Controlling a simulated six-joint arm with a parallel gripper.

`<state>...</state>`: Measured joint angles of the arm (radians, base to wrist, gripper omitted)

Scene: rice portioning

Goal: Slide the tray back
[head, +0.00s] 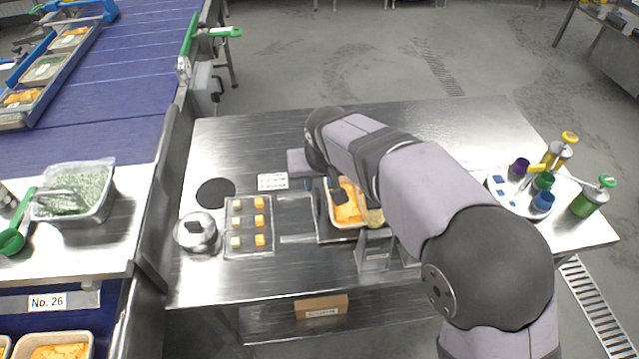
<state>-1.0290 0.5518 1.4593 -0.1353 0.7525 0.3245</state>
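A pale-rimmed tray (334,216) with orange food in it sits on a dark metal plate (325,236) at the middle of the steel table. My arm crosses over its right side and hides part of it. My gripper (338,194) is at the tray's upper left, with a dark finger showing over the tray's edge. The rest of the gripper is hidden behind my arm, so I cannot tell whether its fingers are open or shut, or whether they touch the tray.
Left of the tray are a clear rack (249,252) with several yellow and pale cubes, a lidded steel pot (209,240) and a black disc (216,191). A small steel stand (373,257) is in front. A white round holder (515,208) with bottles stands right. The table's back is clear.

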